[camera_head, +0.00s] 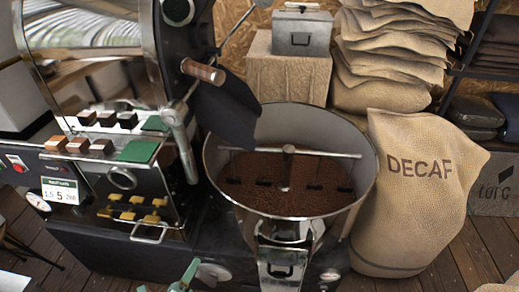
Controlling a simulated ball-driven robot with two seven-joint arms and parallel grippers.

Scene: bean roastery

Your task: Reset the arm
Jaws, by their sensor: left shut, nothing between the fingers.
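My left gripper (189,269) shows as a small green shape at the bottom edge, left of the middle. Its fingers are shut with nothing between them. It is in front of the roaster's dark base, below and left of the round cooling tray (212,158). Most of the arm behind it is cut off by the frame's lower edge. My right gripper is not in view.
The roaster (120,225) fills the left side. The cooling tray holds brown beans (272,177) and a stirring bar. A DECAF sack (410,210) stands right of it. Stacked sacks (390,55) and a metal box (302,33) are behind. Plank floor (465,262) shows at lower right.

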